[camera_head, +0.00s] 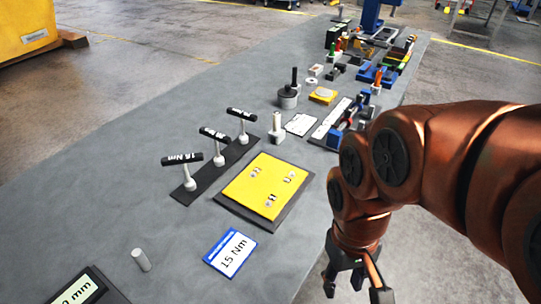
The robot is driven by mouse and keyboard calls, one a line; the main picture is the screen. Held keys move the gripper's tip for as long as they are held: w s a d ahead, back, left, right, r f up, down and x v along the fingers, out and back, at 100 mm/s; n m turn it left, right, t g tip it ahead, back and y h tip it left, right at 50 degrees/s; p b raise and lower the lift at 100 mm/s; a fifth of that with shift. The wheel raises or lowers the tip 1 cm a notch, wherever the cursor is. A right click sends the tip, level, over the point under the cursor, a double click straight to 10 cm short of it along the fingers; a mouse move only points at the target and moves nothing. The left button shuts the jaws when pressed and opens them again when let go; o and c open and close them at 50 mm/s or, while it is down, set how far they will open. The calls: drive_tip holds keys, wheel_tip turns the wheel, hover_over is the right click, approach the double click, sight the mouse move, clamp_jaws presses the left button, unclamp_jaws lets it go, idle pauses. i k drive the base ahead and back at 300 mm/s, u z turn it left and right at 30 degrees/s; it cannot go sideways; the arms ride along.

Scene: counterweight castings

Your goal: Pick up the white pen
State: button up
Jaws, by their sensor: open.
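No thing in the head view can be told for certain as the white pen. A short pale grey-white cylinder (141,260) lies or stands tilted on the grey table at the lower left; I cannot tell if it is a pen. My gripper (355,288) hangs at the lower right, past the table's right edge. Its dark fingers are apart with nothing between them. It is far to the right of the cylinder and touches nothing.
Many tools crowd the far end. The table's left side is clear.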

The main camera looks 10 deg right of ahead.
sight(276, 115)
drive_tip(key=u, duration=4.1)
drive_tip(key=k, duration=1.75)
drive_tip(key=z, duration=0.9)
